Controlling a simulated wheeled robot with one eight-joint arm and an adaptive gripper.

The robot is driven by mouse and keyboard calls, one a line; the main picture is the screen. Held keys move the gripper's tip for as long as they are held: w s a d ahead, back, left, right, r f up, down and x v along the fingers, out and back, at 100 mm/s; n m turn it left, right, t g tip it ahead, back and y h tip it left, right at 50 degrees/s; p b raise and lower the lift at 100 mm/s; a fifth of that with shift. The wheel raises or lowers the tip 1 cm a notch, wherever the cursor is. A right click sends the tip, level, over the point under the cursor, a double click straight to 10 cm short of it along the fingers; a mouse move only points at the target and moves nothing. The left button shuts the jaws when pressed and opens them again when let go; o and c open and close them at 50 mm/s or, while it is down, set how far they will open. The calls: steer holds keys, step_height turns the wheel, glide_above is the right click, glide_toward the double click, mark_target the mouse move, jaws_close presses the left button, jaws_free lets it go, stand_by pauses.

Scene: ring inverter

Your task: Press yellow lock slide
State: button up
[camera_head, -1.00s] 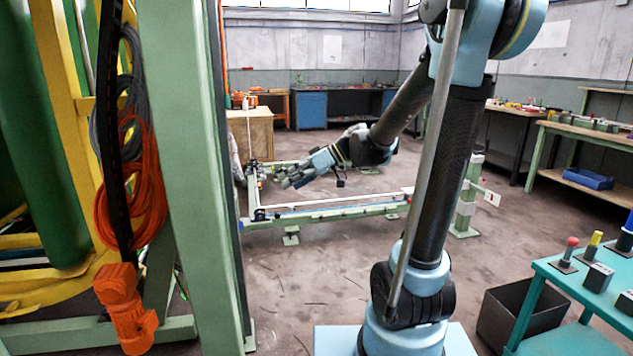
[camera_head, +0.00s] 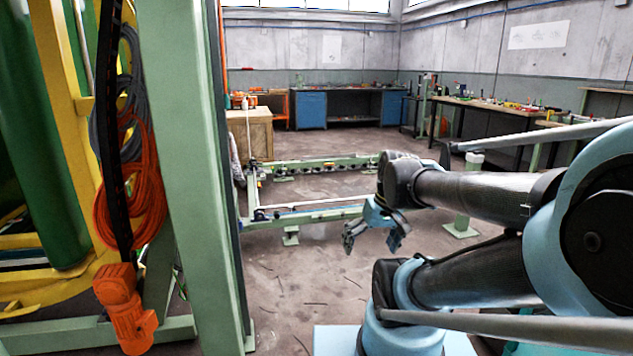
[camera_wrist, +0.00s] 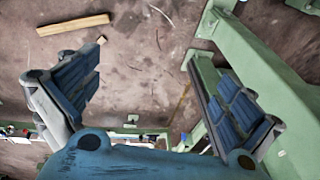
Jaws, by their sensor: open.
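I cannot make out a yellow lock slide in either view. The large ring inverter frame, with a yellow structure (camera_head: 75,150) and a green post (camera_head: 185,150), fills the left of the head view. My gripper (camera_head: 370,243) hangs in the middle of the head view, pointing down, well to the right of the post. A green beam (camera_wrist: 265,85) passes behind the right finger.
A low green rail frame (camera_head: 310,216) stands on the floor behind my gripper. An orange cable coil (camera_head: 140,185) and an orange block (camera_head: 125,305) hang on the inverter. A wooden cabinet (camera_head: 250,135) and workbenches (camera_head: 350,105) line the back. The floor (camera_head: 310,295) in front is clear.

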steer(key=s+d+f+m+h, duration=0.2)
steer(key=d, duration=0.2)
steer(key=shift+s+d+f, duration=0.2)
steer(key=shift+s+d, duration=0.2)
